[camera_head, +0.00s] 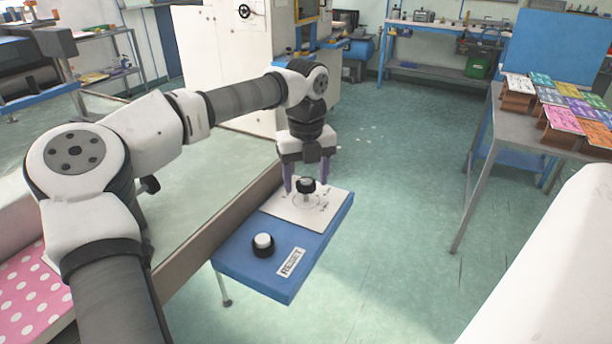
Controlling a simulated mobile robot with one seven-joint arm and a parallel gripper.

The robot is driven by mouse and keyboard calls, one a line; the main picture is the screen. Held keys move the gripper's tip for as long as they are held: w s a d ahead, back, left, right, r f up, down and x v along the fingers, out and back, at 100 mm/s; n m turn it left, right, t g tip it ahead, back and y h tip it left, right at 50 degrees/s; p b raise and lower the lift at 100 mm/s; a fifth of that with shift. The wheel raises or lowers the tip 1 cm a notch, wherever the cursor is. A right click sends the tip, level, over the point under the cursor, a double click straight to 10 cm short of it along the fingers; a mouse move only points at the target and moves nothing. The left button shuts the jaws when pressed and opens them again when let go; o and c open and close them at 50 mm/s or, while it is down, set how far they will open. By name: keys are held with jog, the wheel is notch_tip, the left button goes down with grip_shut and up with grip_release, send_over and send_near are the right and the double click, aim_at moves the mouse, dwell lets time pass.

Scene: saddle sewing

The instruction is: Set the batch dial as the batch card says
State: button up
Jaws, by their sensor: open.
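The dial (307,186) is a dark knob on a white plate (283,209) with a ring and small marks, on top of a blue panel (245,262). My gripper (306,184) points down over it, with one purple finger to each side of the knob. The fingers are open; I cannot tell whether either touches it. The dial's pointer and the marks are too small to read. A black button with a white top (263,241) sits nearer on the panel, beside a white label (291,262) with dark lettering. I cannot pick out the batch card.
A grey table (497,130) at the right holds several coloured cards (565,121) on brown blocks. A pink dotted cloth (30,297) lies at the lower left. A white surface (550,270) fills the lower right. Green floor (400,220) is open right of the panel.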

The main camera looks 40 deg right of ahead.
aim_at(307, 182)
notch_tip(307, 182, up, 14)
dwell(0.5)
jog(key=shift+s+f, duration=0.1)
jog(key=shift+f, duration=0.05)
dwell(0.3)
